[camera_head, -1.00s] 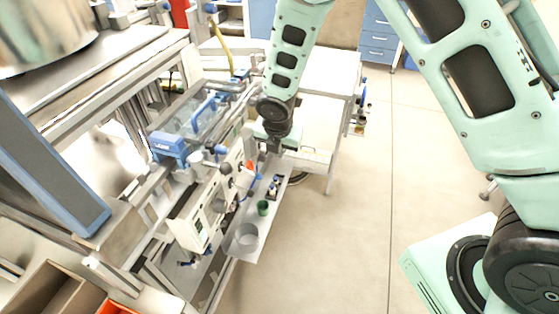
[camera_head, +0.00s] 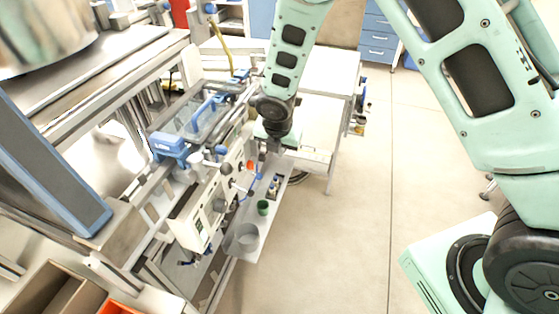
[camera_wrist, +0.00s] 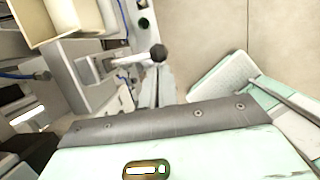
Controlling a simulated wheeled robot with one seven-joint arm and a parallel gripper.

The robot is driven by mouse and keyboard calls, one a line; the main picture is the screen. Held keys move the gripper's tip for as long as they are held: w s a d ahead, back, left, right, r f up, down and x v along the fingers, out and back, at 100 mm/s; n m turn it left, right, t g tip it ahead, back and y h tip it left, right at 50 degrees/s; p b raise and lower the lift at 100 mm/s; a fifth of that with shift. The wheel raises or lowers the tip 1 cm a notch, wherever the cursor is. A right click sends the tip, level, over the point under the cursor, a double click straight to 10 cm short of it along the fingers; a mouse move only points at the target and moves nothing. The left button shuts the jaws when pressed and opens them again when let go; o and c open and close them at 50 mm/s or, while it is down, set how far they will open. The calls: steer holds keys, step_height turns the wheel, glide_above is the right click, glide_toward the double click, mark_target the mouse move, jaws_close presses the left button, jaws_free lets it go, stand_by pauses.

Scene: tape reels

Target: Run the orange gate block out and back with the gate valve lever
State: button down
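The orange gate block (camera_head: 249,165) shows as a small orange patch on the side of the machine in the head view, just below and left of my gripper (camera_head: 263,152). In the wrist view, a lever with a black ball knob (camera_wrist: 158,53) sticks out from a pale housing. I take it to be the gate valve lever. The grey finger parts of my gripper (camera_wrist: 157,85) point towards the knob and lie close beside or behind it. I cannot tell whether they touch it, or how wide they are apart. The block is not identifiable in the wrist view.
A narrow grey shelf (camera_head: 238,254) along the machine carries a green cup (camera_head: 263,208) and a clear beaker (camera_head: 247,236). A white control box (camera_head: 196,221) stands left of it. A white table (camera_head: 325,75) is behind my arm.

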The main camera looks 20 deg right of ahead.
steer(key=shift+w+r, duration=0.15)
steer(key=shift+r, duration=0.05)
steer(key=shift+r+p, duration=0.65)
steer(key=shift+p, duration=0.05)
steer(key=shift+f, duration=0.1)
